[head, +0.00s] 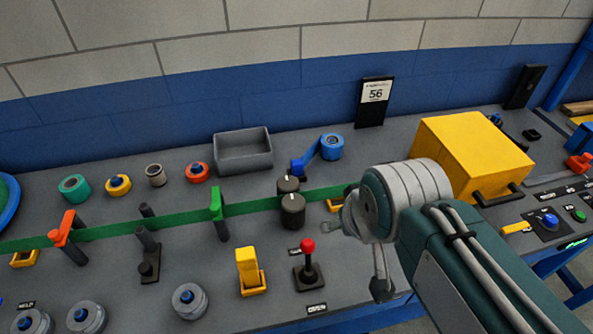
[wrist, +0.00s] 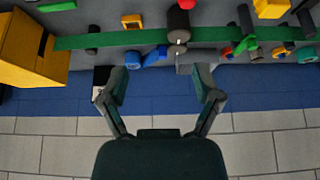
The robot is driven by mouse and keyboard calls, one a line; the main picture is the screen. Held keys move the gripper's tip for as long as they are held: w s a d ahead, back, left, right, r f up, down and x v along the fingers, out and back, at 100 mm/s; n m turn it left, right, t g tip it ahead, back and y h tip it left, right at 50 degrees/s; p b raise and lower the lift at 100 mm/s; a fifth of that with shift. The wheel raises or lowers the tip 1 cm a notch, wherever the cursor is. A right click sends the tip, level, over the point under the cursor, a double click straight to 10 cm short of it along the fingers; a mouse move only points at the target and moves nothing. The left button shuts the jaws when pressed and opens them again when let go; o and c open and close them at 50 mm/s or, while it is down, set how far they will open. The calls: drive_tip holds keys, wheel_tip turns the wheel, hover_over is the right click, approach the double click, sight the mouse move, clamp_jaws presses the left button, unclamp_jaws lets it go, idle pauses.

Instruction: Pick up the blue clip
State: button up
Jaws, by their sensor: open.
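A small blue piece that looks like the blue clip (head: 298,167) stands on the grey bench, just behind the dark rollers. A blue strip joins it to a blue tape roll (head: 331,147). In the wrist view the blue piece (wrist: 154,55) shows near the top, beyond my fingertips, with the roll (wrist: 133,59) to its left. My gripper (wrist: 163,92) is open and empty, its two fingers wide apart, with the blue wall between and beyond them. In the head view my arm is right of the clip, and the wrist partly hides the gripper.
A green band (head: 180,221) runs across the bench past a green clip (head: 217,204), an orange clip (head: 67,228) and dark rollers (head: 292,210). A grey bin (head: 243,156), a yellow box (head: 468,155) and a red-knobbed joystick (head: 308,262) stand nearby. The wall closes the back.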

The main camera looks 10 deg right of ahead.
idle(0.4)
drive_tip(key=g, duration=0.6)
hover_over(297, 161)
wheel_tip(297, 161, down, 11)
drive_tip(key=shift+r, duration=0.1)
wheel_tip(297, 161, down, 11)
drive_tip(key=shift+f, duration=0.15)
clamp_jaws()
